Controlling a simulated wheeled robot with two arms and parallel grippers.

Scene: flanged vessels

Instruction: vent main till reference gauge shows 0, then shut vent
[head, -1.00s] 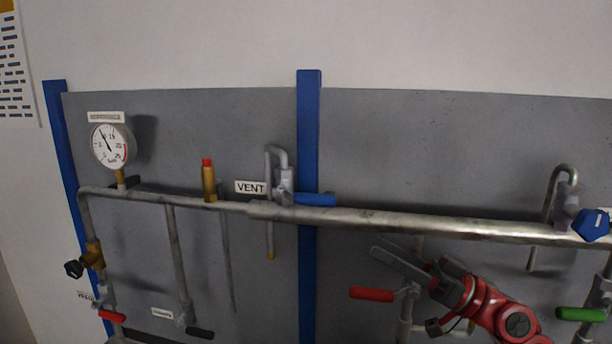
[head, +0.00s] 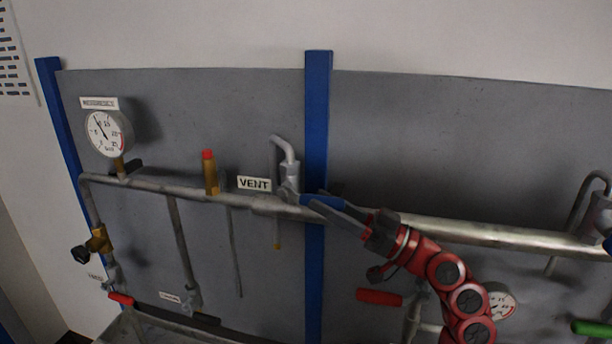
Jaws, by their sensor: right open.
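The reference gauge (head: 108,133) is a round white dial at the upper left. Its needle points to the upper left, off the low end of the scale; the exact reading is too small to tell. The vent valve (head: 289,182) sits on the main pipe (head: 460,231), right of the VENT label (head: 254,184). Its blue lever (head: 322,200) points right, roughly along the pipe. My right gripper (head: 327,201) is open at the lever, with a finger in front of its lower side. I cannot tell whether it touches. My left gripper is out of view.
A red-capped brass fitting (head: 210,173) stands on the pipe left of the vent. A red handle (head: 379,297) and a second gauge (head: 502,303), partly behind my right arm, are below. A green handle (head: 593,328) is at lower right. A blue post (head: 317,115) stands behind the lever.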

